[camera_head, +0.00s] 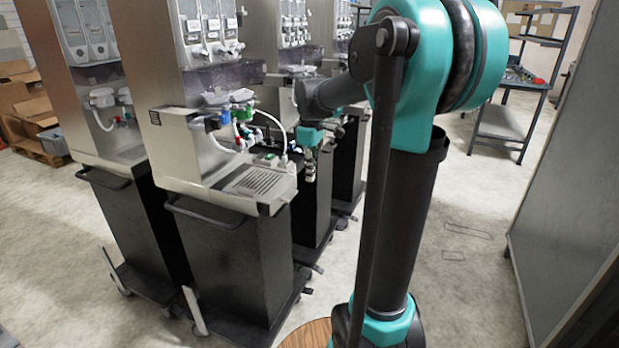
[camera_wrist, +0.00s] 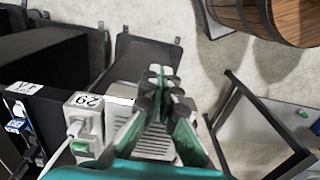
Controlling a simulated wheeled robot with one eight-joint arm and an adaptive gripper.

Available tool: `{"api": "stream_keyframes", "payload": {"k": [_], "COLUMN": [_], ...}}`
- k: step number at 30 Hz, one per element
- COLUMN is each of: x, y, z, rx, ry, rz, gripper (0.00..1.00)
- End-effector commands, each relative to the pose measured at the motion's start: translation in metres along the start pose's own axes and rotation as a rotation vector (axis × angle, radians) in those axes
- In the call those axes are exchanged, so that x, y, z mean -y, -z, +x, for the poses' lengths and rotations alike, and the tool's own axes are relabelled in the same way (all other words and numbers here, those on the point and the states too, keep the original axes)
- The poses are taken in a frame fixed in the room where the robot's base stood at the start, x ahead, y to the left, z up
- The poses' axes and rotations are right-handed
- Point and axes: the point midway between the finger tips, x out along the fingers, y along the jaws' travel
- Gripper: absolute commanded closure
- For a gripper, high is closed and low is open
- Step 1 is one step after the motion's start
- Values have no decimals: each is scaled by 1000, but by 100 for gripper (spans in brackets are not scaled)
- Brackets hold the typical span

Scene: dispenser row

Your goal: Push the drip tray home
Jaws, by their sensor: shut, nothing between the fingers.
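A slotted metal drip tray (camera_head: 258,180) lies at the front of the nearer middle dispenser in the head view. In the wrist view, a ribbed grate (camera_wrist: 153,142) shows below and between my fingers; I cannot tell whether it is the same tray. My gripper (camera_head: 310,178) points down just right of the dispenser front in the head view. In the wrist view my gripper (camera_wrist: 161,78) has its dark fingertips together with nothing between them. The fingers partly cover the grate, and contact with it cannot be told.
Several dispensers on dark wheeled cabinets (camera_head: 222,255) stand in a row on the left. Tubes and coloured fittings (camera_head: 240,115) crowd the ledge near my gripper. A shelf rack (camera_head: 502,122) stands at the back right, and a grey panel (camera_head: 570,150) at the right.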

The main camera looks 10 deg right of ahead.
Motion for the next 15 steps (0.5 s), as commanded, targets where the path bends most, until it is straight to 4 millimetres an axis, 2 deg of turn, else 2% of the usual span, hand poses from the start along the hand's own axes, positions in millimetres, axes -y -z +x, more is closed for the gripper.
{"api": "stream_keyframes", "payload": {"k": [12, 14, 15], "x": [0, 0, 0], "y": [0, 1, 10], "z": [80, 88, 86], "rx": [-1, -1, -1], "ry": [-1, -1, -1], "rz": [2, 1, -2], "gripper": [100, 100, 100]}}
